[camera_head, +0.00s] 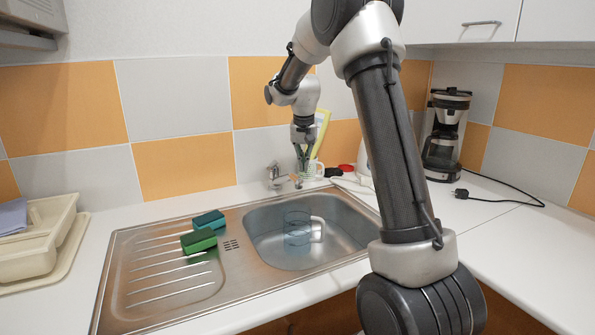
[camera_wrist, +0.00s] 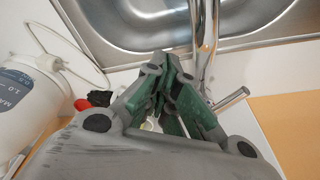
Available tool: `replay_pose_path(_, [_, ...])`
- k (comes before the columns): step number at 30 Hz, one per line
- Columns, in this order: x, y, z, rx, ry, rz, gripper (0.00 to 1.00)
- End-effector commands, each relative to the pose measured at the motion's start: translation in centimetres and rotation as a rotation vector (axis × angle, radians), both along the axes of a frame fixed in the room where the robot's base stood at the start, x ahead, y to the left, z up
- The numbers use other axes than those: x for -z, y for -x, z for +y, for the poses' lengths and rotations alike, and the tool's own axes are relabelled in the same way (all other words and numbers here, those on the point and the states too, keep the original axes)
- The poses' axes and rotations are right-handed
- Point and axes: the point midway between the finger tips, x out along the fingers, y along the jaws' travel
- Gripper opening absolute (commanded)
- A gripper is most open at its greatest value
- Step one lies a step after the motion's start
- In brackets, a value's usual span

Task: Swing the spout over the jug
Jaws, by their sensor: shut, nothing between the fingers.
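A clear jug (camera_head: 297,229) with a handle on its right stands in the sink basin (camera_head: 258,215). The chrome tap (camera_head: 274,178) is at the back edge of the sink, to the left of my gripper (camera_head: 303,176). In the wrist view the chrome spout (camera_wrist: 206,35) runs up the picture towards the basin, with a lever (camera_wrist: 232,98) at its lower right. My gripper (camera_wrist: 168,64) has its green fingers together and empty, just left of the spout. I cannot tell whether they touch it. The jug is not clearly visible in the wrist view.
Two green sponges (camera_head: 199,240) lie on the drainboard (camera_head: 150,275). A cream dish rack (camera_head: 40,243) is at the left. A coffee machine (camera_head: 446,135) and its loose plug (camera_head: 461,193) are at the right. A white kettle (camera_wrist: 30,100) stands left of my gripper in the wrist view.

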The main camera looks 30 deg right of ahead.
Motion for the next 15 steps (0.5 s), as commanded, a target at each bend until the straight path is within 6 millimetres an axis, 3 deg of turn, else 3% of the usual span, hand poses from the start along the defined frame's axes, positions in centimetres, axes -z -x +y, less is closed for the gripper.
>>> replay_pose_path(9, [-4.4,-0.1,0.0,0.001,0.000,-0.004,0.00])
replay_pose_path(15, [-6.1,0.0,0.0,0.000,0.001,-0.003,0.00])
